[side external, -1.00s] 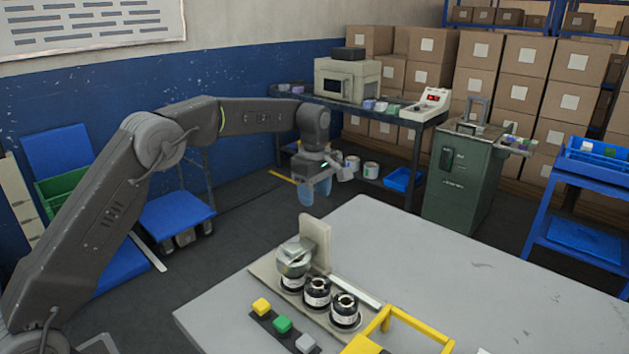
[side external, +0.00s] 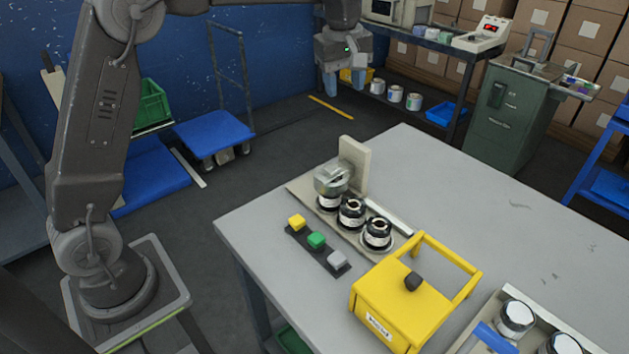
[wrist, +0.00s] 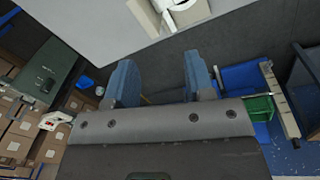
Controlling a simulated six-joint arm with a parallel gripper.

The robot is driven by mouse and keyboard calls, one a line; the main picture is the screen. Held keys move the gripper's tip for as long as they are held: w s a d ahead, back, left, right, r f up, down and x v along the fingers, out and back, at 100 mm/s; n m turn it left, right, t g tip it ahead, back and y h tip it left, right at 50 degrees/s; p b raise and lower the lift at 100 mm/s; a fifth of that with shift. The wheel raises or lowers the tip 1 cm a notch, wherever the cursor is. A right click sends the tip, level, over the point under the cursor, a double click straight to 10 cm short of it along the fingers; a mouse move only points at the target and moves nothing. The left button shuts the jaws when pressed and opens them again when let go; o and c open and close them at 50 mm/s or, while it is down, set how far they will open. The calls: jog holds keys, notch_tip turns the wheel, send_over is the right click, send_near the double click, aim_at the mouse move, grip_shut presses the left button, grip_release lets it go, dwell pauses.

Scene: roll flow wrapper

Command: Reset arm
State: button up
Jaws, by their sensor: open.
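My gripper (side external: 344,82) hangs in the air beyond the far edge of the grey table (side external: 270,215), fingers pointing down. Its two blue fingers stand apart with nothing between them. They also show apart in the wrist view (wrist: 160,85), over dark floor. A silver-capped fixture with an upright beige plate (side external: 355,165) stands on the table, below and clear of the gripper. Beside it are black-and-white rolls (side external: 351,213) in a row on a plate.
Yellow, green and grey blocks (side external: 317,240) sit on a dark strip. A yellow box with a handle frame (side external: 400,305) and a tray of silver-topped jars (side external: 490,320) are at the table's front. A green cabinet (side external: 500,120) stands behind. The table's right part is clear.

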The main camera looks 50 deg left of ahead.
jog(key=s+d+r+m+t, duration=0.15)
jog(key=s+m, duration=0.25)
jog(key=s, duration=0.4)
jog(key=s+d+r+m+t, duration=0.1)
jog(key=s+r+m, duration=0.2)
jog(key=s, duration=0.5)
jog(key=s+f+m+t, duration=0.1)
jog(key=s+f+m, duration=0.2)
jog(key=s, duration=0.4)
jog(key=s+f+m+t, duration=0.1)
jog(key=s+f+m, duration=0.3)
jog(key=s, duration=0.2)
jog(key=shift+s+d, duration=0.25)
jog(key=shift+s, duration=0.15)
